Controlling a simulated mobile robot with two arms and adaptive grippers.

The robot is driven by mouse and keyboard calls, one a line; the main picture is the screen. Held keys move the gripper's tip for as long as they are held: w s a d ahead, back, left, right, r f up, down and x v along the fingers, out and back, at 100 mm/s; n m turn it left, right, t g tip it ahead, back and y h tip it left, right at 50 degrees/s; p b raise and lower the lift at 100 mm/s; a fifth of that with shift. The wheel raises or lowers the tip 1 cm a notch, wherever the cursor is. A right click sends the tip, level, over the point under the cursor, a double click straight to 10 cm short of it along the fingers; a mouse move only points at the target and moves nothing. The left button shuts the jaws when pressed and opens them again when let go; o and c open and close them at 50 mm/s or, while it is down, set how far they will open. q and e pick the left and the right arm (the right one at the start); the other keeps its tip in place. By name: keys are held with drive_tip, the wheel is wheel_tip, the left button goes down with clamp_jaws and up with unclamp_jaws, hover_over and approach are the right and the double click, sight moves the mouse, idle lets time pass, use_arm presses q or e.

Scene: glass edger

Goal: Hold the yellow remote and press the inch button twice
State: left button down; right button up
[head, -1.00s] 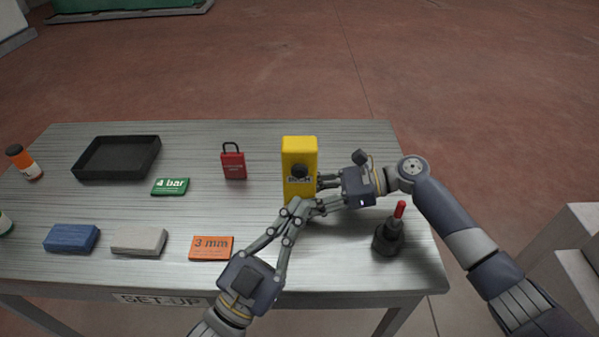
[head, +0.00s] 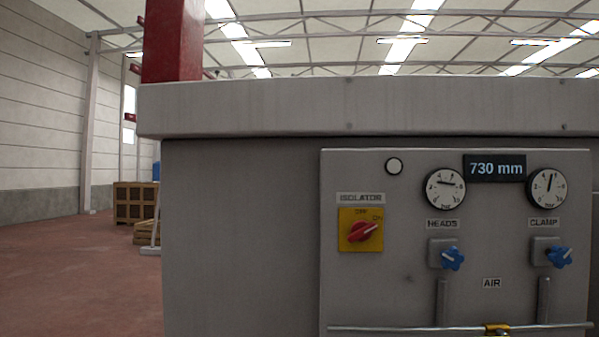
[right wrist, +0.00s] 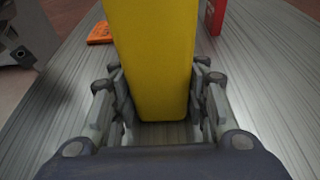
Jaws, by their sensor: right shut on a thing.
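The yellow remote (right wrist: 152,60) fills the middle of the right wrist view, between the fingers of my right gripper (right wrist: 160,100). The gripper is shut on its sides. The inch button's face is turned out of sight here, and I cannot tell whether the remote touches the table. The head view shows a machine panel (head: 300,240) with a display (head: 496,168) reading 730 mm. Neither gripper shows there.
The panel has a red isolator knob (head: 362,232) on a yellow plate, two gauges (head: 445,189) and blue valve handles (head: 453,259). In the right wrist view, an orange tag (right wrist: 100,34) and a red padlock (right wrist: 216,14) lie beyond the remote on the metal table (right wrist: 268,75).

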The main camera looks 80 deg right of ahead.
idle(0.4)
drive_tip(key=o, duration=0.9)
drive_tip(key=shift+d, duration=0.1)
